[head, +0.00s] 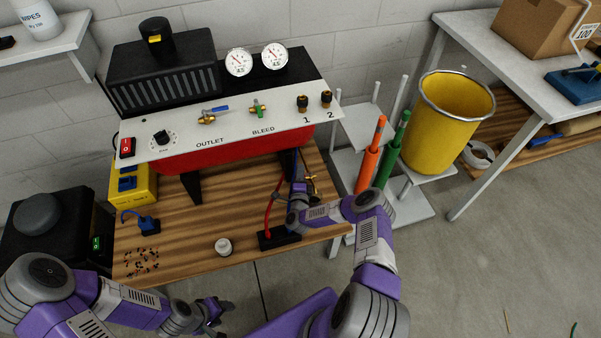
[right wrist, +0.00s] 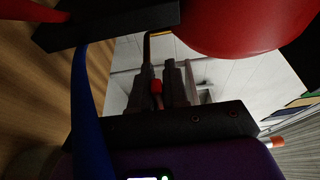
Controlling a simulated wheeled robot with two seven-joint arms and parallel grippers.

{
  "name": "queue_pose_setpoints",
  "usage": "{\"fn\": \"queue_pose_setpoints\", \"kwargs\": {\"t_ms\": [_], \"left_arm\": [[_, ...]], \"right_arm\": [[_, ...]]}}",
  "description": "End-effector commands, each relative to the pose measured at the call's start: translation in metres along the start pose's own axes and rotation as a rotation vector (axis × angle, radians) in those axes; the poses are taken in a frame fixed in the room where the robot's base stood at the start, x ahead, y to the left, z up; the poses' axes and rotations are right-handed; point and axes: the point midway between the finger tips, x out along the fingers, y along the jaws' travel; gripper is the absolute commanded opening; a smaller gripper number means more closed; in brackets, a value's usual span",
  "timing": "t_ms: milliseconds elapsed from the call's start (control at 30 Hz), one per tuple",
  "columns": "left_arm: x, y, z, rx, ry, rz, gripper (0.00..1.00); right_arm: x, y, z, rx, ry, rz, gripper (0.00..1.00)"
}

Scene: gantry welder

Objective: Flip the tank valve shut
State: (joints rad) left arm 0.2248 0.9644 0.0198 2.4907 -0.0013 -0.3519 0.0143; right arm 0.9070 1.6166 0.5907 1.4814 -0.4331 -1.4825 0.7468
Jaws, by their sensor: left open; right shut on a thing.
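The tank is a red cylinder (head: 225,150) under a white panel; its red end also shows in the right wrist view (right wrist: 235,22). A brass valve fitting (head: 312,184) sits below the tank's right end. My right gripper (right wrist: 160,72) points at the area under the tank, its fingers shut on a small red piece (right wrist: 157,88), which looks like the valve's lever. In the head view my right wrist and the hoses partly hide this spot. My left gripper (head: 218,312) is open and empty, low in front of the bench, away from the tank.
A red hose (head: 270,205) and a blue hose (right wrist: 88,115) run close beside my right gripper. A black tank foot (head: 191,188) stands on the wooden bench (head: 190,245). A white round piece (head: 223,246) lies near its front edge. A yellow bin (head: 445,125) stands right.

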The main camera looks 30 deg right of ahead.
Motion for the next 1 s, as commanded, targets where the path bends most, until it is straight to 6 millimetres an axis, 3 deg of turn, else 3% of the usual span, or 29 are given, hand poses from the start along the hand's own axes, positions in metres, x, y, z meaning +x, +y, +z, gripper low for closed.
{"fn": "queue_pose_setpoints", "kwargs": {"t_ms": [1000], "left_arm": [[0.013, -0.005, -0.001, 0.000, 0.000, 0.000, 0.53]], "right_arm": [[-0.031, 0.001, -0.014, -0.008, -0.896, 0.003, 0.00]]}}
